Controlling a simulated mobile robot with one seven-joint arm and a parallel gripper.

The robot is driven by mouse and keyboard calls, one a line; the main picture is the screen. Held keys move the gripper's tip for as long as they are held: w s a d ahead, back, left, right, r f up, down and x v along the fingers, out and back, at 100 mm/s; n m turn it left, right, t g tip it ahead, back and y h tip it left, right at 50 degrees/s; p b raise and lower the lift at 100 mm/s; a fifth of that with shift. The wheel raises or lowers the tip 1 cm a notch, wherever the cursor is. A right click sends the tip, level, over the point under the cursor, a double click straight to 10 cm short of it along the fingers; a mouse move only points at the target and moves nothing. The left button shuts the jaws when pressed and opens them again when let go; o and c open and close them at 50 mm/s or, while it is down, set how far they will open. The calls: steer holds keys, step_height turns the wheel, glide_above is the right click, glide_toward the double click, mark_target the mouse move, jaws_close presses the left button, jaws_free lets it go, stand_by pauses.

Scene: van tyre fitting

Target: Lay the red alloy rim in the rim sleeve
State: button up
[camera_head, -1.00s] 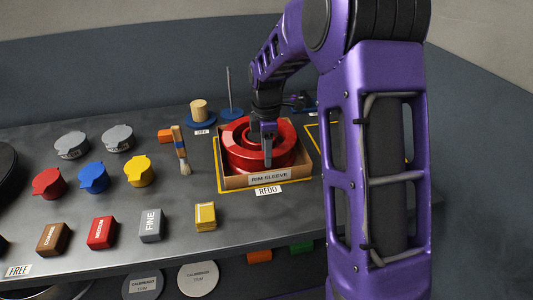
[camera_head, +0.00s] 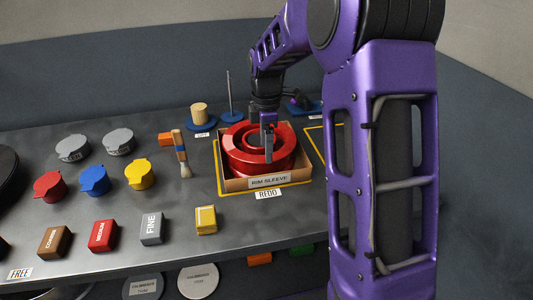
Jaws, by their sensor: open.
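The red alloy rim (camera_head: 244,160) lies in the rim sleeve (camera_head: 236,184), an open tan box with a "RIM SLEEVE" label on its front wall. The rim looks roughly level and stands a little above the box walls. My gripper (camera_head: 268,150) points down over the middle of the rim, with its fingers in front of the rim's inner part. It is open. Whether the fingers touch the rim cannot be told, and the rim's underside is hidden in the box.
The box stands inside a yellow outline with a "REDO" label (camera_head: 268,194). A brush (camera_head: 182,155) and an orange block (camera_head: 166,139) lie to its left. A wooden cylinder (camera_head: 199,113) and a thin post (camera_head: 230,95) stand behind. Capped pots and labelled blocks fill the left side.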

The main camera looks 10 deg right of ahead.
step_height(320, 180, up, 8)
steer(key=p, duration=0.1)
steer(key=shift+r, duration=0.2)
